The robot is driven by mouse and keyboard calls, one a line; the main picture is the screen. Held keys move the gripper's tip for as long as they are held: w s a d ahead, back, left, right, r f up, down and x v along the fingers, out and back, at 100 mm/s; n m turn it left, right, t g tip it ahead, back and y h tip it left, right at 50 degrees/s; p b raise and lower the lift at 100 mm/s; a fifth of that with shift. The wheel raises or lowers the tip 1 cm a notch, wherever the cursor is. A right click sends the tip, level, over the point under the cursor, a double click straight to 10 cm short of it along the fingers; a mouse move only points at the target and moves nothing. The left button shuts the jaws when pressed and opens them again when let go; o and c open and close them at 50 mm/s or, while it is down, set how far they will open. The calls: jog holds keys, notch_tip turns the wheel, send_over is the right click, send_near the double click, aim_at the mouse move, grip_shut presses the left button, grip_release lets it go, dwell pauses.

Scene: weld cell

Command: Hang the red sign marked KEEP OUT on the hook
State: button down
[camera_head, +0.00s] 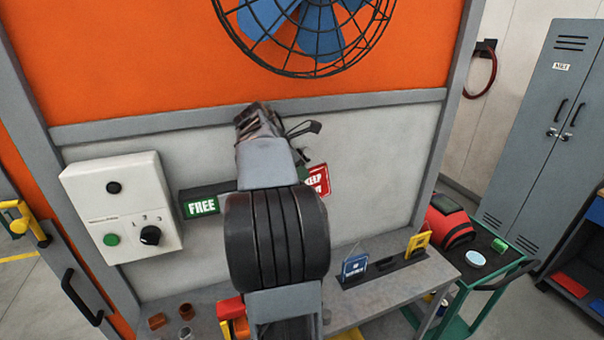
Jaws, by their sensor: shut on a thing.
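The red KEEP OUT sign (319,180) shows in the head view just right of my arm, in front of the pale wall panel. Its left part is hidden behind my arm. My gripper (305,148) is at the far end of the arm, partly hidden by it, and shut on the red sign. The sign hangs tilted a little below the gripper. A green FREE sign (202,207) is on the wall panel to the left, under a dark bar. I cannot make out the hook; my arm covers that part of the panel.
A control box (122,208) with a knob stands out from the panel at left. A grey bench (370,307) below bears a blue sign (355,267) and a yellow sign (417,244) in a dark rack. A green cart (488,285) stands at right, near grey lockers (545,140).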

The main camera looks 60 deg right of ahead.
jog(key=shift+w+d+f, duration=0.2)
jog(key=shift+w+f, duration=0.05)
jog(key=shift+f, duration=0.3)
jog(key=shift+w+d+f, duration=0.2)
jog(key=shift+w+f, duration=0.05)
jog(key=shift+f, duration=0.3)
jog(key=shift+f, duration=0.1)
jog(key=c, duration=1.1)
grip_release()
